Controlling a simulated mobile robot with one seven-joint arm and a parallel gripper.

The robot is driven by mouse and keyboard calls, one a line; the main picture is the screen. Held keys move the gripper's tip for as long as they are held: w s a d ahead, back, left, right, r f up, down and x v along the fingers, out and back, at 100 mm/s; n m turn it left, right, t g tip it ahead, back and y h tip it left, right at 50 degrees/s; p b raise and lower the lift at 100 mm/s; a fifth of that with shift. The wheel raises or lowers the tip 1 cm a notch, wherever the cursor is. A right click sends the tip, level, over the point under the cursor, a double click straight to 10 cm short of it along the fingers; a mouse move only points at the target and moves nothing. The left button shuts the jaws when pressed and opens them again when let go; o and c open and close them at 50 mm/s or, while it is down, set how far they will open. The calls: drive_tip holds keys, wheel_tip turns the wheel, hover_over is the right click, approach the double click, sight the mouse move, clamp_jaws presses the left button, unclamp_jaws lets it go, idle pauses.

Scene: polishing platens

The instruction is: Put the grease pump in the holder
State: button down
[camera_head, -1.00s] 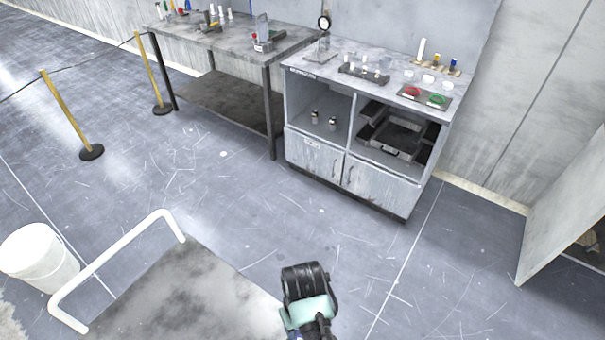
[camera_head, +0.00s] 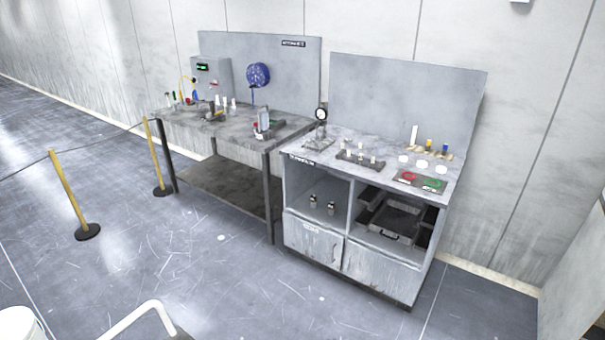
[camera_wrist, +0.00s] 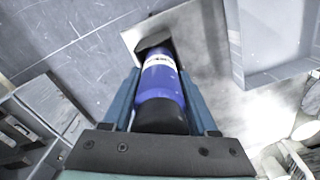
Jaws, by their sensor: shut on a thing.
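The grease pump (camera_wrist: 161,84) appears to be the blue cylinder with a white label band and dark ends in the wrist view. My gripper (camera_wrist: 159,74) is shut on it, with a blue finger along each side. The pump lies lengthwise between the fingers, and its far dark end sticks out past them. The gripper and the pump are not in the head view. I cannot tell for sure which fixture is the holder; small racks and stands on the two benches are too small to make out.
A grey cabinet bench (camera_head: 333,145) carries a small rack (camera_head: 360,160), a dial gauge (camera_head: 321,114), and red and green rings. A worktable (camera_head: 185,125) with bottles and a wall box stands left of it. Yellow barrier posts (camera_head: 74,196) stand further left.

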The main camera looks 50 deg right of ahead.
drive_tip(key=shift+c, duration=0.9)
unclamp_jaws()
wheel_tip(320, 180, up, 13)
drive_tip(key=shift+r+b, duration=0.15)
drive_tip(key=shift+b, duration=0.25)
